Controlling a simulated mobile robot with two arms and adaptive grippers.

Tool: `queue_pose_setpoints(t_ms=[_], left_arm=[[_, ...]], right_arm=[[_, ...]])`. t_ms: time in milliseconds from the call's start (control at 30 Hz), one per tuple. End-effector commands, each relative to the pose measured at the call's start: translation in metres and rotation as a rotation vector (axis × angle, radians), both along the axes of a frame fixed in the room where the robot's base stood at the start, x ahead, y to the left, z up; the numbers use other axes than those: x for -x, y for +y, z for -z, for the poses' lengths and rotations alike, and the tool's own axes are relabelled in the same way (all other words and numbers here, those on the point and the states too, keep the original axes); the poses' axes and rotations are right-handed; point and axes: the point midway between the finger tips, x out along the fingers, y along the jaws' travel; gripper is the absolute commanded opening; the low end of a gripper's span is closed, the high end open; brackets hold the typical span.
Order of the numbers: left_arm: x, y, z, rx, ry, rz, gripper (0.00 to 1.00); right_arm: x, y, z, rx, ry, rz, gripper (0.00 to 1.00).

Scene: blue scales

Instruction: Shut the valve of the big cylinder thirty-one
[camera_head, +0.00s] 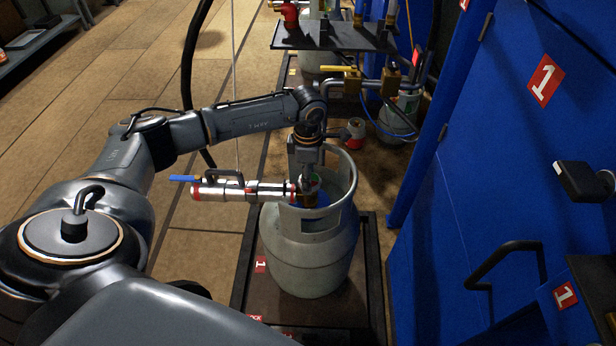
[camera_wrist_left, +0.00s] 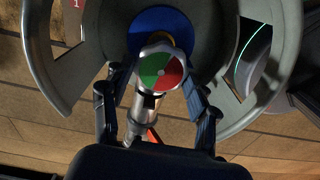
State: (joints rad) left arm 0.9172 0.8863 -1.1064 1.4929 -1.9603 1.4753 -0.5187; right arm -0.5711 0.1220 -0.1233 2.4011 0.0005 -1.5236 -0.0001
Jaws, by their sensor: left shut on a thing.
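The big grey gas cylinder (camera_head: 305,262) stands upright on a dark scale platform (camera_head: 243,283) with a red label marked 1. No number thirty-one is readable on it. My left gripper (camera_head: 307,183) reaches down into the collar. In the left wrist view its two fingers (camera_wrist_left: 160,82) stand on either side of the knob, shut on it. The fingertips are partly hidden in the head view. My right gripper is not in view.
A silver coupling with a blue lever (camera_head: 240,190) runs left from the valve. The collar wall (camera_head: 341,180) surrounds the gripper closely. Blue panels (camera_head: 450,200) stand close on the right. Another platform with pipes and a yellow lever (camera_head: 340,68) lies behind. Open floor is left.

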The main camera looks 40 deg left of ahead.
Motion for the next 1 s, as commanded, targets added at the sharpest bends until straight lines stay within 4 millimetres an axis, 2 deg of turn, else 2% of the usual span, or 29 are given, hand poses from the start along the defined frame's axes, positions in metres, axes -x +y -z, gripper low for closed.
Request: queue_pose_setpoints(t_ms=[267,1000], left_arm=[[-0.001,0.000,0.001,0.000,-0.001,0.264,0.28],[-0.004,0.000,0.001,-0.001,0.000,0.960,0.28]], right_arm=[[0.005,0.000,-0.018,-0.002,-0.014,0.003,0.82],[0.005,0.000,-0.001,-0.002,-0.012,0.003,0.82]])
